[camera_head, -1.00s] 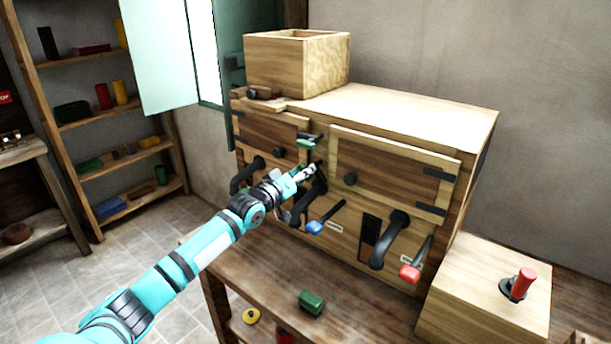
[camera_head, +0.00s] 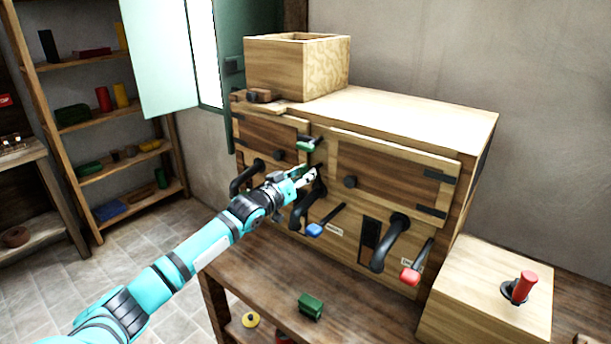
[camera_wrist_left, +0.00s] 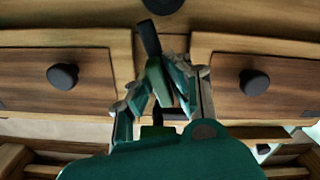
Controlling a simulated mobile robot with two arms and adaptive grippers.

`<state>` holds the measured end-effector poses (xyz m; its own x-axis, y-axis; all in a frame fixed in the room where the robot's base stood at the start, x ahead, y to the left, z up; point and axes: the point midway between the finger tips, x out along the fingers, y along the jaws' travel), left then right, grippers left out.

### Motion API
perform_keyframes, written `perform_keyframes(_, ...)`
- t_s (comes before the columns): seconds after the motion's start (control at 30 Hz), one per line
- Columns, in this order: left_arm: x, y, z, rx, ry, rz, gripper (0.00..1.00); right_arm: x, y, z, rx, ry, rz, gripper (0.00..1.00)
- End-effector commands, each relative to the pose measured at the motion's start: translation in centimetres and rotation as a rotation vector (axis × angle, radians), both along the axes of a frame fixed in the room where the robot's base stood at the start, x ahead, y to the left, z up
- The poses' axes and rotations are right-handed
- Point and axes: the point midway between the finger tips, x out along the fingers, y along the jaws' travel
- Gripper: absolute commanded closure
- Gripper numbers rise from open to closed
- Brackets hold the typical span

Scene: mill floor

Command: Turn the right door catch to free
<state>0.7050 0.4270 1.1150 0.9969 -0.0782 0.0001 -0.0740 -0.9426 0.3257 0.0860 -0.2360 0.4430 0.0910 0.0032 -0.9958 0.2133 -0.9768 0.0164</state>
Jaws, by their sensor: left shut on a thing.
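The wooden cabinet front has a left door (camera_head: 268,138) and a larger right door (camera_head: 395,172), each with a black knob; both look closed. A green-handled catch (camera_head: 306,145) sits high between the doors. My left gripper (camera_head: 311,175) is at the strip between the doors, below that green handle. In the left wrist view, my left gripper (camera_wrist_left: 158,95) is shut on a green handle (camera_wrist_left: 156,78) with a dark stem, between two door panels with knobs. In the head view my gripper hides the held handle. My right gripper is not in view.
Black curved handles (camera_head: 392,240), a blue-tipped lever (camera_head: 314,230) and a red-tipped lever (camera_head: 410,276) stick out below the doors. A box with a red joystick (camera_head: 524,287) stands at right. A green block (camera_head: 311,306) lies on the bench. An open-topped box (camera_head: 290,70) stands on the cabinet.

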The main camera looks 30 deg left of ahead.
Motion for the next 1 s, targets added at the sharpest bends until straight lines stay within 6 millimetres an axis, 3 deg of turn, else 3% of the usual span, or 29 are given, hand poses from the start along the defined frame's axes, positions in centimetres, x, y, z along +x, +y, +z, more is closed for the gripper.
perform_keyframes(0.1,0.0,0.0,-0.4,0.000,0.008,0.001,1.00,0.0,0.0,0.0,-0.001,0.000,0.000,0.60)
perform_keyframes(0.13,0.0,0.0,-0.4,0.000,0.008,0.001,0.83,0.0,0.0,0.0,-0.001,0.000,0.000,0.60)
perform_keyframes(0.3,0.0,0.0,-0.2,-0.002,0.005,0.001,0.62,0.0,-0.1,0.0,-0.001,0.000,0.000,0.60)
perform_keyframes(0.67,-0.6,0.0,-0.2,-0.002,0.003,-0.001,0.62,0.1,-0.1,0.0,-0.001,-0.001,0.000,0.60)
perform_keyframes(1.0,-6.2,0.5,-0.4,-0.001,0.006,-0.001,0.62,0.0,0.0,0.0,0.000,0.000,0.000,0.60)
